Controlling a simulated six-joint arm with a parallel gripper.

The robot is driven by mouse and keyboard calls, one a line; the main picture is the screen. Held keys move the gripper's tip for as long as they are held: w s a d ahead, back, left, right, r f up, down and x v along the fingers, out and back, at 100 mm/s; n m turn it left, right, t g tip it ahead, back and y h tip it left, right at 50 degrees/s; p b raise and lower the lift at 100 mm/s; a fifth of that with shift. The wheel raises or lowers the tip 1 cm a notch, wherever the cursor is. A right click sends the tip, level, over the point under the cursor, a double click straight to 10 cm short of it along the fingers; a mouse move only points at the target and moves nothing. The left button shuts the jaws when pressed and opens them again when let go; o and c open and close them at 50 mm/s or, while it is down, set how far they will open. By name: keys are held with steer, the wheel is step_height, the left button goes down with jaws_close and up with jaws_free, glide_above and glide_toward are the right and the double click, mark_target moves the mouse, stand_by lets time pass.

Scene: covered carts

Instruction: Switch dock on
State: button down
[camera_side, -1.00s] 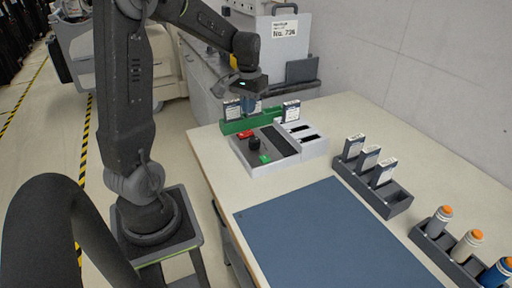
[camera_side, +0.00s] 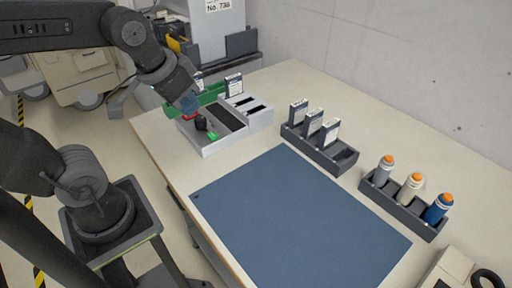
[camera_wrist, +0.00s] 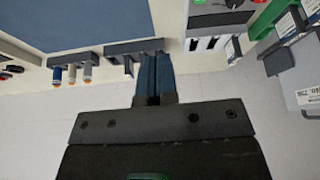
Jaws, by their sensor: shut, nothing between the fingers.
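The dock (camera_side: 209,149) is a light grey box on the table. It has a black knob (camera_side: 201,123), a green button (camera_side: 213,135), a red part (camera_side: 191,116), a long dark recess and a slotted block (camera_side: 262,114) on its right. My gripper (camera_side: 189,106) is shut and empty, tilted down by the dock's back left corner, close to the red part. I cannot tell whether it touches. In the wrist view my fingers (camera_wrist: 154,74) are together, and part of the dock shows at the top. The red part is partly hidden behind my gripper.
A green rack (camera_side: 213,94) with cards stands right behind the dock. A dark card rack (camera_side: 318,153) and a bottle rack (camera_side: 410,213) stand to the right. A blue mat (camera_side: 296,222) lies in front. A wall closes the back.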

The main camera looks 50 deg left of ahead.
steer(key=shift+s+d+m+t, duration=0.4)
steer(key=shift+s+d, duration=0.55)
steer(key=shift+s, duration=0.25)
steer(key=w+a+g, duration=0.1)
steer(key=w+a, duration=0.2)
steer(key=a, duration=0.4)
steer(key=w+a+g, duration=0.1)
steer(key=w+a, duration=0.3)
steer(key=a, duration=0.4)
steer(key=w+a+f+g, duration=0.1)
steer(key=w+a+g, duration=0.1)
steer(key=a, duration=0.6)
steer(key=shift+w, duration=0.8)
steer(key=shift+d, duration=0.1)
steer(key=f, duration=0.4)
steer(key=w+f, duration=0.1)
steer(key=f, duration=0.9)
steer(key=shift+w, duration=0.3)
